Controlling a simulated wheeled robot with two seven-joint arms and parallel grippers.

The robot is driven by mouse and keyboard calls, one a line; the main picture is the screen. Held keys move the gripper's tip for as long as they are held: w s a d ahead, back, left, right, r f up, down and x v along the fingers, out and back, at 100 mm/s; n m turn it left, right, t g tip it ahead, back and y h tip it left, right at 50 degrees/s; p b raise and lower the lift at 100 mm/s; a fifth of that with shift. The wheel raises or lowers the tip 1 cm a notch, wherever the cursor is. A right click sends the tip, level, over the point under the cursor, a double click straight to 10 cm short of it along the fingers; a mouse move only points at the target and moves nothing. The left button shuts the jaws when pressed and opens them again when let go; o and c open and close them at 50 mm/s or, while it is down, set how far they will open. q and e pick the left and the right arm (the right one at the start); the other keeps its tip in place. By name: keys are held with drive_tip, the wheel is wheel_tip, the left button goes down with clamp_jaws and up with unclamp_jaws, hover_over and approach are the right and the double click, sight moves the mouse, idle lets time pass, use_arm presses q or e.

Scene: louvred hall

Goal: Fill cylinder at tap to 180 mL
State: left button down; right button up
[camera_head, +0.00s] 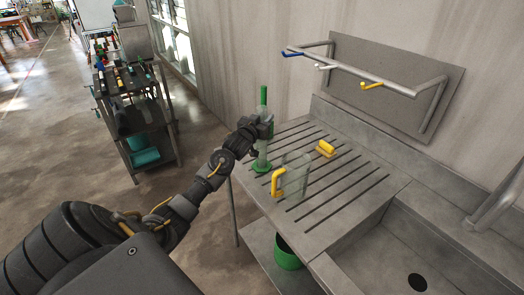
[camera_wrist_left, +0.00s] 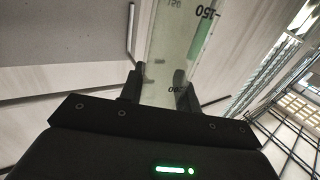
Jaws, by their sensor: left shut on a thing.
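A clear measuring cylinder with a green base (camera_head: 262,165) stands upright at the far left end of the ribbed draining board. A narrow green part (camera_head: 263,95) shows above my left gripper (camera_head: 262,128). That gripper is shut around the cylinder's middle. In the left wrist view the clear, marked wall of the cylinder (camera_wrist_left: 178,35) lies between the fingers (camera_wrist_left: 158,88), with a "150" mark readable. I cannot make out a water level. A grey metal pipe, seemingly the tap (camera_head: 497,205), rises at the right by the sink. My right gripper is not in view.
A clear jug with a yellow handle (camera_head: 297,176) stands close right of the cylinder, with a yellow object (camera_head: 325,148) behind it. The sink (camera_head: 390,250) is empty. A green bucket (camera_head: 286,258) sits below.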

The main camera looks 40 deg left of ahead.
sight(260, 113)
use_arm(q)
drive_tip(key=shift+r, duration=0.1)
drive_tip(key=shift+r+b, duration=0.45)
drive_tip(key=r, duration=0.1)
drive_tip(key=r+b, duration=0.1)
drive_tip(key=shift+s+d+r, duration=0.1)
drive_tip(key=shift+s+r, duration=0.2)
drive_tip(key=shift+r, duration=0.1)
drive_tip(key=s+d+r, duration=0.5)
drive_tip(key=s+r, duration=0.4)
drive_tip(key=s, duration=0.3)
drive_tip(key=shift+s+b, duration=0.15)
drive_tip(key=shift+b, duration=0.2)
drive_tip(key=shift+d+r, duration=0.1)
